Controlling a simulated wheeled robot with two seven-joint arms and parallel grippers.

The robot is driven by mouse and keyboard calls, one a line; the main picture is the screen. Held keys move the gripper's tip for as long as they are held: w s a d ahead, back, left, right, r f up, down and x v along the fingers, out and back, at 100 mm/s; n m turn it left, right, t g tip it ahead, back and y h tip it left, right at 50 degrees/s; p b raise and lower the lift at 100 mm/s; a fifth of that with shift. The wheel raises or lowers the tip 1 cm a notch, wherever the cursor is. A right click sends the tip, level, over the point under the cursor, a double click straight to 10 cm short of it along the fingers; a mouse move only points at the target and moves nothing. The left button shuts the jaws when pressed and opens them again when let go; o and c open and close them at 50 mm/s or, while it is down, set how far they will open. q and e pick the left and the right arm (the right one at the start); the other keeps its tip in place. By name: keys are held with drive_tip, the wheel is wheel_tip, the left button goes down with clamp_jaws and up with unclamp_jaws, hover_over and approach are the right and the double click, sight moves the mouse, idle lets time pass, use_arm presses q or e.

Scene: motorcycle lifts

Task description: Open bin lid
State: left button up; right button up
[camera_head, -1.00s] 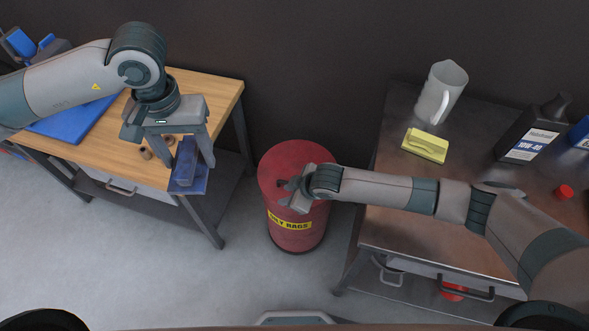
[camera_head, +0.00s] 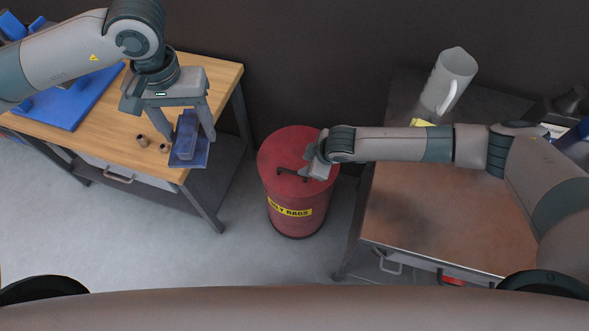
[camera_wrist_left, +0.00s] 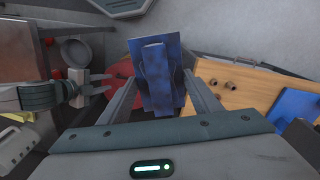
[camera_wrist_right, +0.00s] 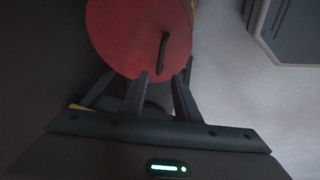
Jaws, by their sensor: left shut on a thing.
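The bin is a red drum (camera_head: 293,208) with a yellow label, standing on the floor between two benches. Its red lid (camera_head: 285,150) lies flat on top and looks closed; it also shows in the right wrist view (camera_wrist_right: 125,35). A dark handle (camera_head: 290,172) stands on the lid. My right gripper (camera_head: 308,168) is over the lid's right part, fingers apart, beside the handle. In the right wrist view the handle (camera_wrist_right: 162,53) lies just beyond the fingertips. My left gripper (camera_head: 188,135) is shut on a blue block-like object (camera_wrist_left: 155,75), near the left bench's right edge.
A wooden-topped bench (camera_head: 215,78) at left holds a blue mat (camera_head: 75,100) and small brown cylinders (camera_head: 143,141). A metal bench (camera_head: 430,210) at right holds a white jug (camera_head: 450,78) and a partly hidden yellow sponge (camera_head: 420,122). Floor in front of the bin is clear.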

sight(292, 172)
drive_tip(key=shift+p+x, duration=0.3)
drive_tip(key=shift+x, duration=5.55)
clamp_jaws()
